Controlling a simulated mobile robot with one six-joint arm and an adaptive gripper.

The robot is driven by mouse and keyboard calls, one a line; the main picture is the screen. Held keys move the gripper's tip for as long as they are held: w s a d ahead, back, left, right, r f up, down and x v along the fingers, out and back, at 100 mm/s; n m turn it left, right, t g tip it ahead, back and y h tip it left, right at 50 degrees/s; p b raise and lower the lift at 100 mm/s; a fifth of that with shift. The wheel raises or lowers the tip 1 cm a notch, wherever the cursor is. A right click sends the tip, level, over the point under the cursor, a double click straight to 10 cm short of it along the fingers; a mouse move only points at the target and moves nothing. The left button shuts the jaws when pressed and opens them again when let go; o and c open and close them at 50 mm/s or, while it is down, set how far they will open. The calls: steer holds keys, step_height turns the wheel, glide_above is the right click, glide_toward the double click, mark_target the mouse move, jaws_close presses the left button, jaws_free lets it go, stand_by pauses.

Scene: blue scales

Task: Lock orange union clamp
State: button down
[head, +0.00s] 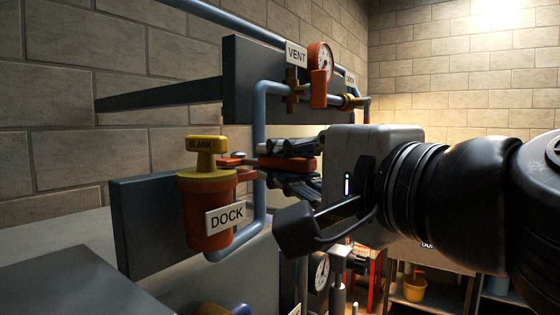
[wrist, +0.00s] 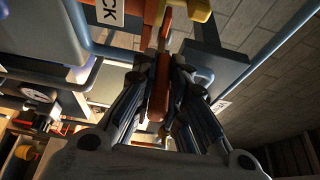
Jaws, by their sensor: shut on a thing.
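My gripper (head: 280,165) reaches in from the right in the head view. It is shut on the orange clamp lever (head: 240,162). The wrist view shows the same orange lever (wrist: 159,90) between the two fingers of my gripper (wrist: 165,78). The lever lies roughly level beside the orange union body (head: 208,215), which bears a white DOCK sign (head: 225,217). A yellow BLANK plug (head: 206,155) stands upright in the top of the union. The fingers hide part of the lever, and I cannot tell whether the clamp is latched.
A blue-grey pipe (head: 259,120) runs just behind my fingers. Above are a grey panel (head: 243,70), a VENT sign (head: 296,54), an orange-rimmed gauge (head: 321,58) and a brass valve (head: 293,97). A grey plate (head: 150,220) backs the union. A yellow bucket (head: 415,289) stands lower right.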

steer(key=c, duration=1.6)
jaws_free()
